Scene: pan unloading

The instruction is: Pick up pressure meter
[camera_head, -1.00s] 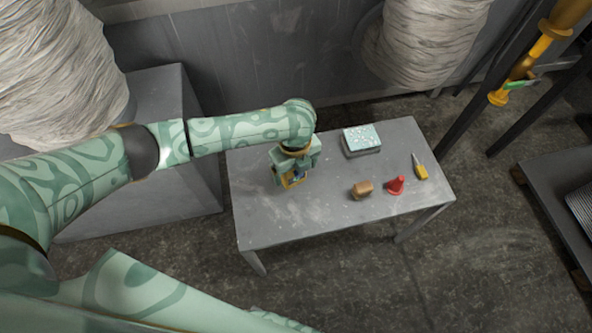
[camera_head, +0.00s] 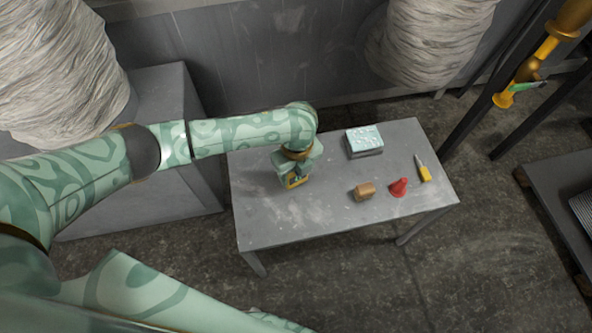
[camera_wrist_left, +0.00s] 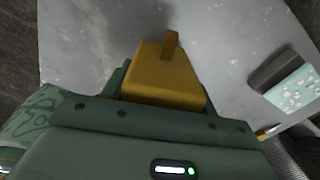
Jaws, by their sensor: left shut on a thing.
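The pressure meter (camera_head: 295,182) is a small yellow box-like thing with a dark bluish face, at the left part of the grey table. My left gripper (camera_head: 294,170) is over it from above and shut on it. The gripper hides its upper part. In the left wrist view the yellow body (camera_wrist_left: 160,75) with a narrow tab sits between my fingers. Whether it touches the table cannot be told. My right gripper is not in view.
The table's front left is bare. A yellow pipe (camera_head: 525,75) stands beyond the table's right.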

